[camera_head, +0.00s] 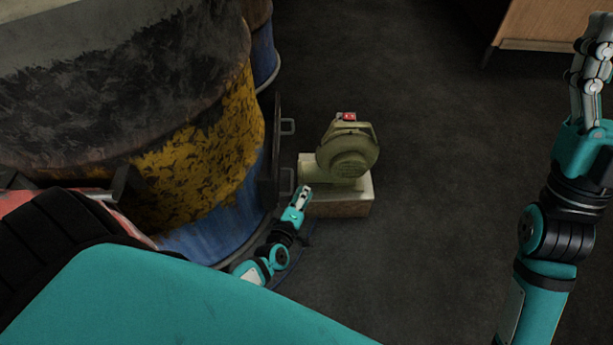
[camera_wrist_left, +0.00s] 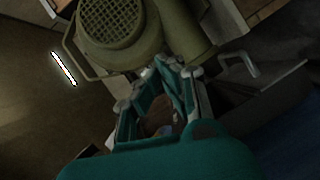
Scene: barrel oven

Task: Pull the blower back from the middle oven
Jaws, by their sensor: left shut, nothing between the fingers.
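The olive-green blower (camera_head: 347,153) has a round grille and a red switch on top. It stands on a pale block (camera_head: 345,206) on the floor, close beside the dark door (camera_head: 272,150) of the barrel oven (camera_head: 205,165). My left gripper (camera_head: 306,189) is shut and empty at the blower's near left side, by the front of the block. In the left wrist view the blower (camera_wrist_left: 122,22) fills the top, just beyond my left gripper (camera_wrist_left: 165,72); whether they touch is unclear. My right gripper (camera_head: 597,45) is raised at the far right, well away from the blower; its jaw opening is unclear.
Handles (camera_head: 287,127) stick out from the oven door towards the blower. Another blue barrel (camera_head: 263,55) stands behind. A wooden cabinet (camera_head: 548,22) is at the top right. The dark floor (camera_head: 440,170) right of the blower is clear.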

